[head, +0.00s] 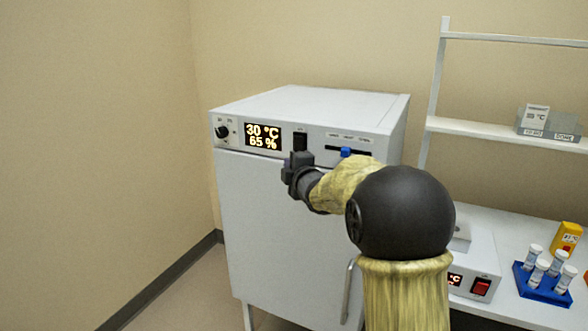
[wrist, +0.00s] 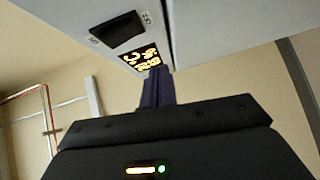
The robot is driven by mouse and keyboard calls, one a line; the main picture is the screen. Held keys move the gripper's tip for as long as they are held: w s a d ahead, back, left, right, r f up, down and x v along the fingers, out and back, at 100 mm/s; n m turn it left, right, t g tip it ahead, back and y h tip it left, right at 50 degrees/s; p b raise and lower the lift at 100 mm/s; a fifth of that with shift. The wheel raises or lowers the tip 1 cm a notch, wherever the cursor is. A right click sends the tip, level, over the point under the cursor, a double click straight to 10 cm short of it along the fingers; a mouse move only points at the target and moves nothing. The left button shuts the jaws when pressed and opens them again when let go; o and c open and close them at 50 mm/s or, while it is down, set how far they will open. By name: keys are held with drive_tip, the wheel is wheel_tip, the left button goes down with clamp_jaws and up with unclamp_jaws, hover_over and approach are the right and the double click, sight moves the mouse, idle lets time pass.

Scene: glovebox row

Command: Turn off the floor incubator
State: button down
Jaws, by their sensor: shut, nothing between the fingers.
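The floor incubator (head: 270,220) is a white cabinet against the wall, with a lit display (head: 263,136) reading 30 °C and 65 %. A black rocker switch (head: 300,141) sits right of the display; it also shows in the wrist view (wrist: 118,30). A dark knob (head: 222,132) is at the panel's left, and a slider with a blue handle (head: 346,152) at its right. My gripper (head: 291,168) is shut and empty, just below the switch in the head view. In the wrist view its closed fingers (wrist: 157,88) point toward the panel beside the display; contact cannot be told.
At right, a bench (head: 510,300) bears a small white device with a red switch (head: 481,287), a blue rack (head: 543,285) of capped tubes and a yellow device (head: 567,237). A shelf (head: 480,130) with grey boxes is above. Bare floor (head: 170,300) lies left of the incubator.

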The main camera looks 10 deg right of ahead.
drive_tip(key=s+d+f+b, duration=0.1)
drive_tip(key=s+d+b, duration=0.1)
drive_tip(key=s, duration=0.6)
drive_tip(key=shift+s, duration=0.35)
drive_tip(key=s+f+m+g+h+p, duration=0.1)
drive_tip(key=s+f+m+g, duration=0.3)
drive_tip(key=s, duration=0.5)
drive_tip(key=s+f+m+g+p, duration=0.3)
drive_tip(key=s+f+m+g, duration=0.2)
drive_tip(key=s+f+m, duration=0.3)
drive_tip(key=s+f+m+g+h+p, duration=0.1)
drive_tip(key=s+f+m+g+p, duration=0.2)
drive_tip(key=s, duration=0.8)
wheel_tip(320, 180, down, 3)
drive_tip(key=a+m+g, duration=0.1)
drive_tip(key=m+g, duration=0.1)
drive_tip(key=m, duration=0.1)
drive_tip(key=shift+s+f+m+h, duration=0.15)
drive_tip(key=shift+s+m+h, duration=0.15)
drive_tip(key=shift+m, duration=0.1)
drive_tip(key=shift+w+d, duration=0.1)
